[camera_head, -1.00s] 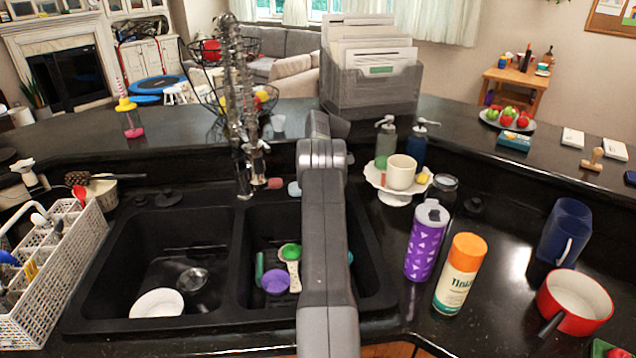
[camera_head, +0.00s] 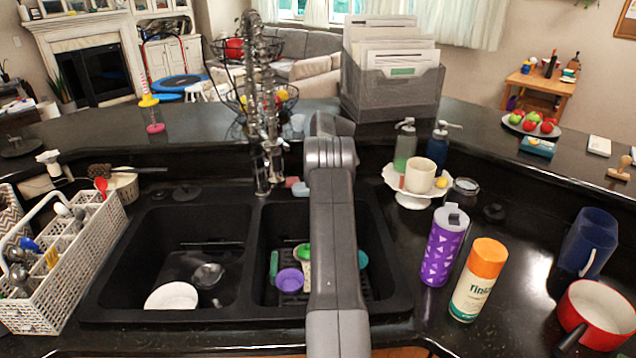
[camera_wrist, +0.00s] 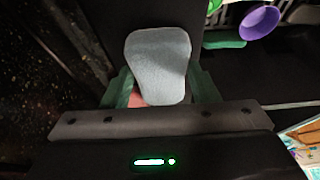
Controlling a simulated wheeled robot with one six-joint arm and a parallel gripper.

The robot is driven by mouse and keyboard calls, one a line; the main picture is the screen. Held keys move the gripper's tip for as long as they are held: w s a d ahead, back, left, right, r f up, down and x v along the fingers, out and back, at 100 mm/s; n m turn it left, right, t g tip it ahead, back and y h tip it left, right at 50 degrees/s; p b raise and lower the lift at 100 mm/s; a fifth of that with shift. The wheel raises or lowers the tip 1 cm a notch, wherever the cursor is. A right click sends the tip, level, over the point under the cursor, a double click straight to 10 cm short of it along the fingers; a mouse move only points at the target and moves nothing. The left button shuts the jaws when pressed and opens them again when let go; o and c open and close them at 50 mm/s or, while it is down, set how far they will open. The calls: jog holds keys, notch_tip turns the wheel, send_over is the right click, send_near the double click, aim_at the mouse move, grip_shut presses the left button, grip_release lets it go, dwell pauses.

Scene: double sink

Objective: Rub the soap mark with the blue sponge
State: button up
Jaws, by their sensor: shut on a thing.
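In the wrist view, the pale grey-blue sponge (camera_wrist: 158,52) sits between the green fingers of my gripper (camera_wrist: 160,88), which is shut on it. A pinkish patch shows just beside the sponge's lower left edge; I cannot tell what it is. In the head view, my arm hides the gripper; a bit of blue (camera_head: 301,189), likely the sponge, shows at the arm's left side by the sink's back edge, close to a small pink item (camera_head: 291,182). I cannot make out a soap mark in either view.
The double sink (camera_head: 110,290) holds a white bowl (camera_head: 172,296) at left and a purple cup (camera_head: 289,280) at right. The faucet (camera_head: 262,170) stands just left of my arm. A purple bottle (camera_head: 445,245) and orange-capped bottle (camera_head: 478,280) stand at right.

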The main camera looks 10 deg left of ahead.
jog(key=shift+r+p, duration=1.8)
jog(key=shift+r, duration=1.1)
notch_tip(320, 180, up, 3)
jog(key=shift+r+p, duration=0.1)
jog(key=shift+p, duration=1)
